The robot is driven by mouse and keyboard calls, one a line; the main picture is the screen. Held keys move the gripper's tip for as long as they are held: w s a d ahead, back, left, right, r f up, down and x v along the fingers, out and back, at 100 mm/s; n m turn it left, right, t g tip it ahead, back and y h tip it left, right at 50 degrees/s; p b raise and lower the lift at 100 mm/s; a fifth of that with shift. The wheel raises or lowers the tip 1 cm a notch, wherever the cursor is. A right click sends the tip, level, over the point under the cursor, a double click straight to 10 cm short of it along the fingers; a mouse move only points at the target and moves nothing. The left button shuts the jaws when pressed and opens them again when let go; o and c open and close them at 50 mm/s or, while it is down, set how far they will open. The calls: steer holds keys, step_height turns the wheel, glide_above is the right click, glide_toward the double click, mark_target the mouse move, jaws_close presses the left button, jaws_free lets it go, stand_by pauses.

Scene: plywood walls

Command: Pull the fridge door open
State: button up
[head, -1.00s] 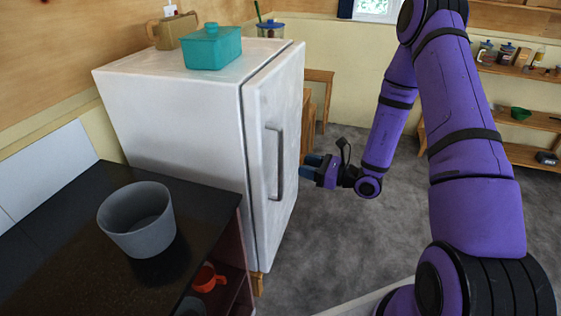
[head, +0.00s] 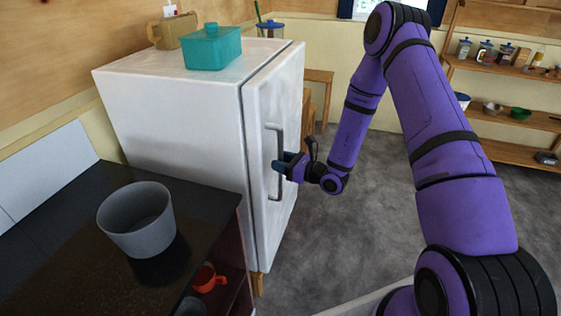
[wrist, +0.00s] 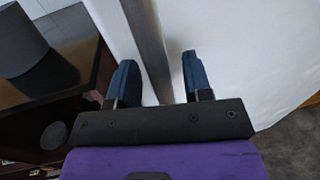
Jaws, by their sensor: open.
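The white fridge (head: 170,115) stands at the left of the head view, its door (head: 270,95) facing right and looking shut. A grey vertical bar handle (head: 277,138) is on the door. My gripper (head: 281,166) is at the handle, around its middle. In the wrist view my gripper (wrist: 157,80) is open, with one blue finger on each side of the handle (wrist: 148,45). The handle passes between the fingers with gaps to both; contact is not visible.
A dark counter (head: 60,235) with a grey bowl (head: 137,220) stands left of the fridge's front. A teal container (head: 212,48) and a brown mug (head: 173,30) are on top. Grey floor (head: 375,205) is clear right of the door. Shelves (head: 510,75) stand at the back right.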

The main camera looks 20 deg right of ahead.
steer(key=shift+w+a, duration=0.2)
jaws_close()
steer(key=shift+s+d, duration=0.1)
